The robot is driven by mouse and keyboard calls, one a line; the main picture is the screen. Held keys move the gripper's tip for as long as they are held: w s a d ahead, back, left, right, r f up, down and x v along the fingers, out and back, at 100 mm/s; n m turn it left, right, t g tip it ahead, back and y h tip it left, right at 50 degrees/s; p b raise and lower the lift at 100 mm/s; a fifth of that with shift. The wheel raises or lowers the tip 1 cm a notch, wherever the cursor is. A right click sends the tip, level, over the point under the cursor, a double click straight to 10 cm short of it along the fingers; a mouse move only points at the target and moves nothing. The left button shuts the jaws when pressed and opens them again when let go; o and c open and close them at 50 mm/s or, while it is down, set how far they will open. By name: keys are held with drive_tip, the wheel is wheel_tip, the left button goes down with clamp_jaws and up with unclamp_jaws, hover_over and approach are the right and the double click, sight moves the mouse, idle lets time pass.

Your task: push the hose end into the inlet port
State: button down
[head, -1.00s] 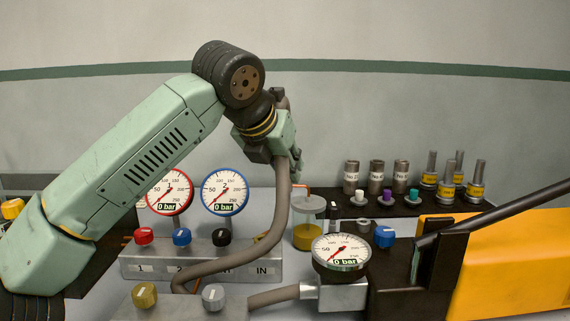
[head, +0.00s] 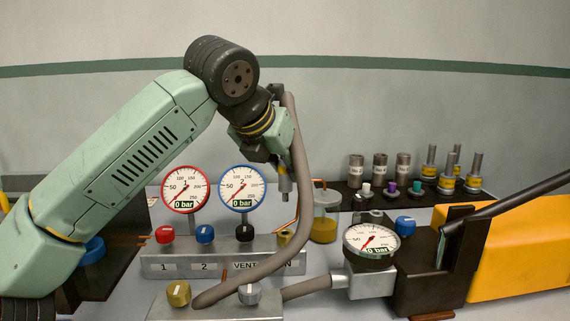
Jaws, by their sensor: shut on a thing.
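My gripper (head: 284,168) is shut on the hose's end, and its fingers are partly hidden behind the wrist and hose. A short metal tip (head: 285,186) points down below it. The grey-brown hose (head: 303,190) arches above my gripper, drops on its right and curves to the lower left. The manifold (head: 222,266) is marked 1, 2, VENT and IN; the hose crosses in front of the VENT and IN labels. A brass-coloured fitting (head: 284,237) sits above the IN label, partly hidden by the hose. The tip is above this fitting, apart from it.
Two gauges, red-rimmed (head: 185,189) and blue-rimmed (head: 242,187), stand behind the manifold, left of my gripper. A front block (head: 215,311) carries brass and grey knobs. At right are a pump with a gauge (head: 371,242), an orange body (head: 520,255) and a long lever (head: 520,198).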

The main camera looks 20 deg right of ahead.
sight(285, 201)
drive_tip(key=shift+f+b, duration=2.35)
drive_tip(key=shift+f, duration=0.55)
drive_tip(key=shift+f, duration=0.15)
drive_tip(key=shift+f+b, duration=0.35)
drive_tip(key=shift+b, duration=0.15)
drive_tip(key=shift+f+b, duration=0.95)
drive_tip(key=shift+f, duration=0.2)
drive_tip(key=c, duration=1.3)
unclamp_jaws()
drive_tip(key=shift+a, duration=0.1)
